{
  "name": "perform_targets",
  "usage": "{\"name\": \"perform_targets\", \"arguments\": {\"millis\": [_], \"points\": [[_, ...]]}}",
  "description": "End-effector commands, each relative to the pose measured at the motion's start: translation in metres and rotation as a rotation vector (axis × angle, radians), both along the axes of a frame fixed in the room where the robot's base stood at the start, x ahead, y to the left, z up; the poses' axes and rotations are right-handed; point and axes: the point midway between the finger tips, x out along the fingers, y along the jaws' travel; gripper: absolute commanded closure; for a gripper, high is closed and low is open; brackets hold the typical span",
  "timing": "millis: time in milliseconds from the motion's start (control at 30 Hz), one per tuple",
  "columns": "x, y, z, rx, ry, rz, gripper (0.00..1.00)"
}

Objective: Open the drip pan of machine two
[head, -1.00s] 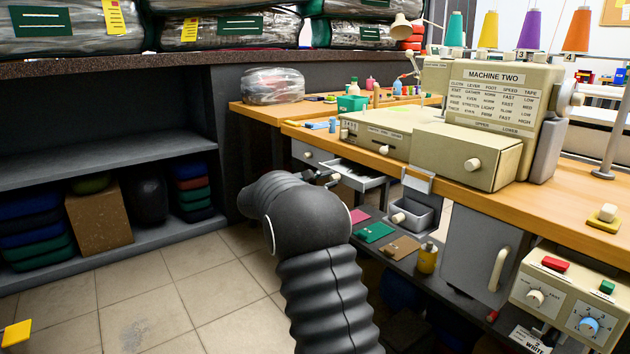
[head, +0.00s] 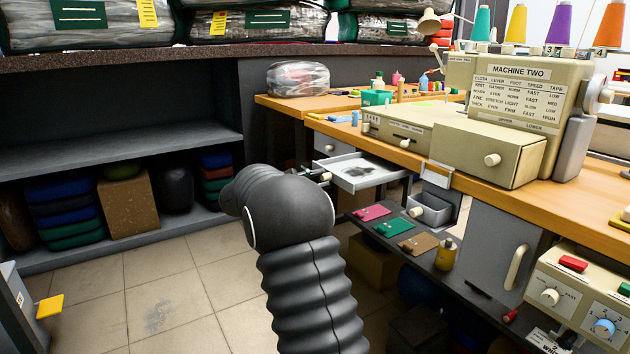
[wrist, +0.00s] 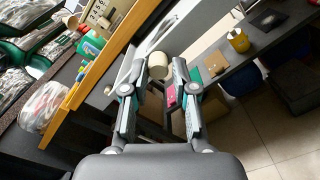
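Machine two (head: 520,92), a beige sewing machine labelled "MACHINE TWO", stands on the wooden table. Its drip pan (head: 376,183), a shallow whitish tray with a dark stain inside, sticks out below the table edge. In the wrist view, the pan's pale round knob (wrist: 157,62) is between the fingertips of my gripper (wrist: 160,70), which looks shut on it, though finger contact is not clear. In the head view my own dark arm hides most of the gripper; only a bit shows beside the knob.
A grey cabinet door (head: 490,250) and a control box (head: 580,295) are at right. Tiled floor (head: 165,300) is clear at left.

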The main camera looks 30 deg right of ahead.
Motion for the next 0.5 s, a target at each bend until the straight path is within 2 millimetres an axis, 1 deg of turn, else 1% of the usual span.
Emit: {"name": "perform_targets", "arguments": {"millis": [33,67,367,500], "points": [[0.0,0.0,0.0,0.0,0.001,0.0,0.56],[0.0,0.0,0.0,0.0,0.0,0.001,0.53],[0.002,0.003,0.001,-0.001,-0.001,0.006,0.53],[0.002,0.013,0.001,-0.001,-0.001,0.008,0.53]]}}
